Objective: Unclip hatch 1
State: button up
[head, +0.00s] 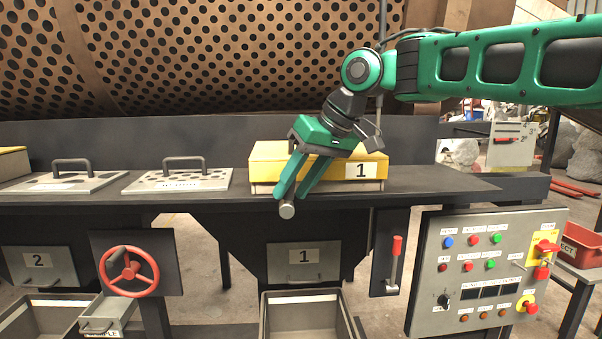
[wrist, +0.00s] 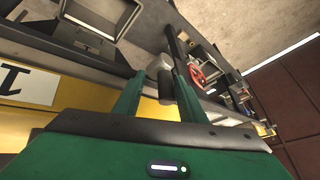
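A yellow box-like cover (head: 268,160) with a white label 1 sits on the dark ledge. A lower metal panel (head: 303,280), also labelled 1, is on the chute below; I cannot tell which one is the hatch. My gripper (head: 290,193) is in front of the yellow cover, fingers pointing down and forward of the ledge. A grey cylindrical piece (head: 287,211) is at the fingertips. In the wrist view this cylinder (wrist: 163,78) lies between the two fingers, close to both. Whether they press on it is unclear. The clip's remaining parts are hidden by my gripper.
Two perforated lids (head: 178,180) with handles lie on the ledge at left. A red handwheel (head: 128,272) is lower left, and a red-handled lever (head: 395,260) is right of the chute. A control panel (head: 485,270) stands at right. An open bin (head: 305,297) is below the chute.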

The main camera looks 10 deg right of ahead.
jog(key=v, duration=1)
jog(key=shift+r, duration=0.2)
